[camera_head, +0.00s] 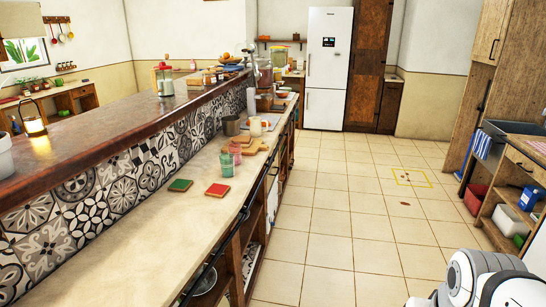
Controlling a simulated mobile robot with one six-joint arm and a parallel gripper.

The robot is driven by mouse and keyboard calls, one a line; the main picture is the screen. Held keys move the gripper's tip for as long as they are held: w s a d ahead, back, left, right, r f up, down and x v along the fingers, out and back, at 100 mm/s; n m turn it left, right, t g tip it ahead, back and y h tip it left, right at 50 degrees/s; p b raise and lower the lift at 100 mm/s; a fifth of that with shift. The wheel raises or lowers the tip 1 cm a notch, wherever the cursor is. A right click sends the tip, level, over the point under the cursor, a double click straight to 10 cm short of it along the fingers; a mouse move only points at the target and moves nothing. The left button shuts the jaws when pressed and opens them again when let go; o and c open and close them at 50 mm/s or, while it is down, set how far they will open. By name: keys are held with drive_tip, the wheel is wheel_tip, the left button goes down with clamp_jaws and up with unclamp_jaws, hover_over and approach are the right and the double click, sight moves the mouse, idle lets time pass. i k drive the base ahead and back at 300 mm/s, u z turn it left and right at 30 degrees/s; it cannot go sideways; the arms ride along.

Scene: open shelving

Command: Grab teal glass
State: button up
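The teal glass (226,168) stands upright on the pale counter (130,240), left of the middle of the head view. A pinkish-red glass (236,153) stands close behind it and to its right. The two look close together, and I cannot tell whether they touch. Only a white rounded part of my own arm shows in the lower right corner. My gripper is not in view, and the teal glass is far to the left of the visible arm part.
A green coaster (180,185) and a red coaster (217,190) lie in front of the glasses. Wooden boards (253,147) and a metal pot (231,125) are behind them. A raised bar top (110,127) runs along the left. The tiled floor (345,215) is open on the right.

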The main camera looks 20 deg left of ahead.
sight(227, 162)
drive_tip(key=u, duration=0.65)
drive_tip(key=i, duration=1.45)
drive_tip(key=u, duration=0.65)
drive_tip(key=k, duration=0.9)
drive_tip(key=u, duration=0.2)
drive_tip(key=i, duration=0.95)
drive_tip(key=z, duration=0.15)
